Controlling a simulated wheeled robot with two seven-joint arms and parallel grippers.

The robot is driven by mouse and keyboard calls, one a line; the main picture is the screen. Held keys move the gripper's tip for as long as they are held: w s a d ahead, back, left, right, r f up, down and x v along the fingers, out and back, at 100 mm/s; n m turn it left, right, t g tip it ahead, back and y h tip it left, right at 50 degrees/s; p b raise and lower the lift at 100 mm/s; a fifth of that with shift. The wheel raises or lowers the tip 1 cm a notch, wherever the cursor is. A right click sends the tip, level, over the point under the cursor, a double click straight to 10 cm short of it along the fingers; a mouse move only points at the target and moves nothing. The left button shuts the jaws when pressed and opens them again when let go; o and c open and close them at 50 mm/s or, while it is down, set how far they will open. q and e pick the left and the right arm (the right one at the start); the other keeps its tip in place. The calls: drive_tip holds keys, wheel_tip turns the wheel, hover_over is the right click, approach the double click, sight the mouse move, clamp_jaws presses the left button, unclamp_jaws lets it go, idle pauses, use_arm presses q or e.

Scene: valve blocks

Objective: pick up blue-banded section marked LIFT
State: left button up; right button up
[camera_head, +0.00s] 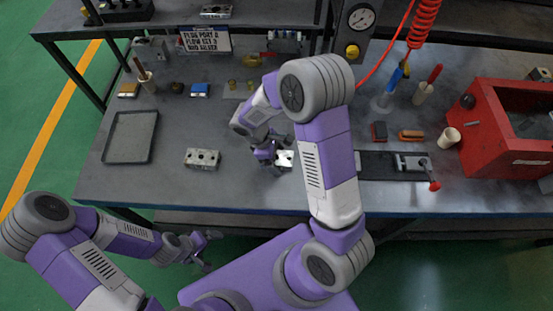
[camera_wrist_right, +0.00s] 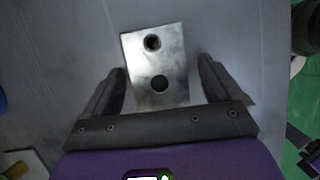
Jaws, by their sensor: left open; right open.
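A metal valve block (camera_wrist_right: 157,66) with two dark holes lies between the fingers of my right gripper (camera_wrist_right: 162,72) in the right wrist view. The gripper is open, with a gap visible on both sides of the block. In the head view this block (camera_head: 286,159) is partly hidden by my right gripper (camera_head: 268,160). A second metal block (camera_head: 202,159) with several holes lies to its left on the bench. No blue band or LIFT marking is readable on either block. My left gripper (camera_head: 207,250) is open and empty, in front of the bench edge.
An empty grey tray (camera_head: 130,138) lies at the left of the bench (camera_head: 225,195). A sign (camera_head: 206,40), a blue-topped item (camera_head: 199,90) and small parts stand behind. A dark fixture with a red-knobbed clamp (camera_head: 414,164) and a red bin (camera_head: 490,150) are at right.

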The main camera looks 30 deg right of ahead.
drive_tip(key=shift+f, duration=0.15)
drive_tip(key=c, duration=1.4)
